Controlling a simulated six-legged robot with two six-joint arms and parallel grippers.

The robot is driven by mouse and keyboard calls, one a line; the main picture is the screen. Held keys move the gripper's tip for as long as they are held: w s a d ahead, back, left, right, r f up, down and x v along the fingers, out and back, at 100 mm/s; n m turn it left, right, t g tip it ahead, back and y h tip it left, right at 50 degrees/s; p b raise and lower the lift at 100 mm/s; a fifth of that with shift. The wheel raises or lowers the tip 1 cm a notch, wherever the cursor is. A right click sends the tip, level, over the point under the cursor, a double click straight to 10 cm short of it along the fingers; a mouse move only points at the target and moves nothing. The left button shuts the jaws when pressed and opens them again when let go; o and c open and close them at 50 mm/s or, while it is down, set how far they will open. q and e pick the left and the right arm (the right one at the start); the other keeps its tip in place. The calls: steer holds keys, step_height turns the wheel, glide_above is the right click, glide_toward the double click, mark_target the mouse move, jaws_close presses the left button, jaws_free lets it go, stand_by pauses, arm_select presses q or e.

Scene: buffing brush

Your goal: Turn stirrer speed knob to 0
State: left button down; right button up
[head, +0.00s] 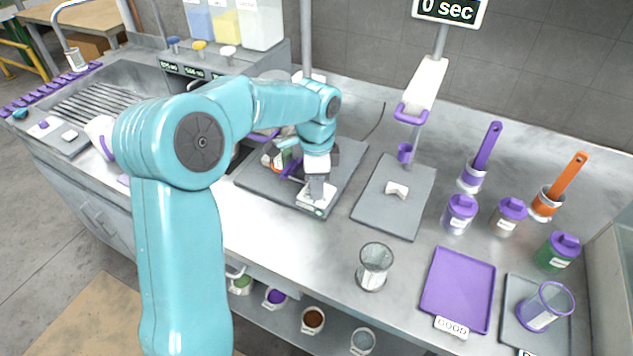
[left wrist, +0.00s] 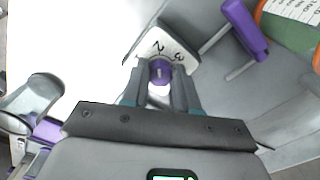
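The stirrer speed knob (left wrist: 161,72) is purple with a pale mark, in front of a white dial plate (left wrist: 148,40) that shows the numbers 2 and 3. In the left wrist view, my left gripper (left wrist: 160,80) has one finger on each side of the knob, and the fingers appear closed against it. In the head view, my left gripper (head: 317,188) points down over the white stirrer unit (head: 311,204) on a grey mat (head: 345,160). There the gripper and arm hide the knob. The 0 mark does not show. My right gripper is not in view.
To the right is a grey plate (head: 415,190) with a small white piece, under a stand with a "0 sec" display (head: 448,9). A clear beaker (head: 374,265) and a purple tray (head: 458,290) stand nearer.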

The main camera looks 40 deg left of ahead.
arm_select(q)
steer(key=shift+n, duration=0.4)
steer(key=n, duration=0.4)
steer(key=shift+n, duration=0.4)
steer(key=n, duration=0.6)
steer(key=shift+d, duration=0.1)
steer(key=n+b, duration=0.1)
steer(key=n, duration=0.5)
steer(key=shift+n, duration=0.3)
steer(key=n, duration=0.5)
steer(key=shift+d+n, duration=0.1)
steer(key=shift+n, duration=0.2)
steer(key=c, duration=0.9)
jaws_free()
steer(key=shift+o, duration=0.2)
